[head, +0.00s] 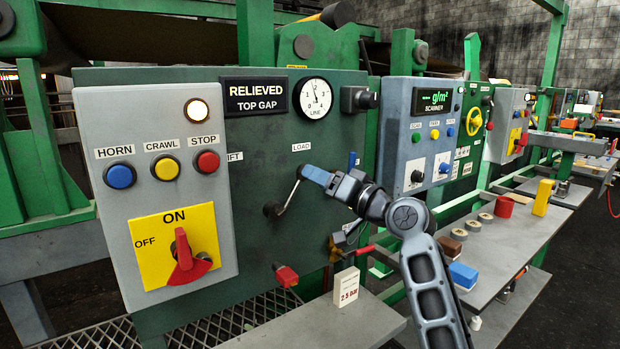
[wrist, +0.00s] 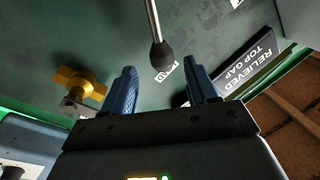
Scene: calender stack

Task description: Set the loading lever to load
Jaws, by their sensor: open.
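The loading lever (head: 287,197) is a thin metal rod on the dark green panel. It slants up and right from its dark pivot (head: 272,210), leaning to the side of the LOAD label (head: 301,147). The LIFT label (head: 236,156) is partly hidden by the grey box. My gripper (head: 308,172) is open at the lever's upper end, and its blue fingers hide the knob there. In the wrist view the black knob (wrist: 162,54) lies between the lines of the two fingers, around or just beyond their tips; I cannot tell if they touch. The sign (head: 256,98) reads RELIEVED, TOP GAP.
A grey control box (head: 165,205) with buttons and a red switch stands left of the lever. A red handle (head: 286,275) is below. A yellow valve handle (wrist: 80,84) shows in the wrist view. A white 2.8 bar card (head: 346,287) stands on the shelf (head: 320,325).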

